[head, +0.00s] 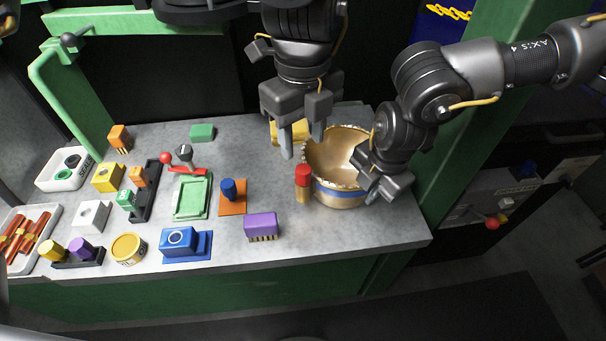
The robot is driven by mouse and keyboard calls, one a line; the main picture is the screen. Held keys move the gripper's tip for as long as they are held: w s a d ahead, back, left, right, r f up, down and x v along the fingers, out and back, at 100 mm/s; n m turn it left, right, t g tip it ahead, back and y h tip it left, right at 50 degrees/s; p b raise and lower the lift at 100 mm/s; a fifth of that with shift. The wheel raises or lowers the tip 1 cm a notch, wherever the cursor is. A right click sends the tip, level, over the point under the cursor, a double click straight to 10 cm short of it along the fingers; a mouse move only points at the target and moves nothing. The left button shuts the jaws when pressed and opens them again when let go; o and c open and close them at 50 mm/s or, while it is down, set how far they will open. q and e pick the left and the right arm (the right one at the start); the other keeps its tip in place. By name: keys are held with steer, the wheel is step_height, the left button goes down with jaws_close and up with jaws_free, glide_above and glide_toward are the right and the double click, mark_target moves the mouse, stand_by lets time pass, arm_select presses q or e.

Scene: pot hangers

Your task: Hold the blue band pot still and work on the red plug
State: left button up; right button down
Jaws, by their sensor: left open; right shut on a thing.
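The blue band pot (338,198), a gold open bowl with a jagged rim and a blue stripe, stands on the grey table near its right end. My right gripper (372,186) is at the pot's right side, shut on the pot; its fingertips partly cover the wall. The red plug (303,176), red on top with a gold lower part, is upright at the pot's left side. I cannot tell whether it touches the pot. My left gripper (302,142) is open, pointing down above and behind the plug, with nothing visible between its fingers.
A yellow object (288,131) is partly hidden behind my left gripper. A purple block (261,226) and an orange plate with a blue peg (229,189) lie left of the plug. Several other coloured parts fill the table's left half. The table's front right is clear.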

mark_target(303, 169)
arm_select(q)
steer(key=shift+f, duration=3.9)
steer(key=shift+s+f, duration=0.15)
jaws_close()
steer(key=shift+r, duration=0.45)
arm_select(e)
steer(key=shift+d+f, duration=0.1)
steer(key=shift+d, duration=0.05)
arm_select(q)
steer(key=shift+r, duration=0.55)
steer(key=shift+r, duration=2)
arm_select(e)
steer(key=c, duration=1.4)
jaws_free()
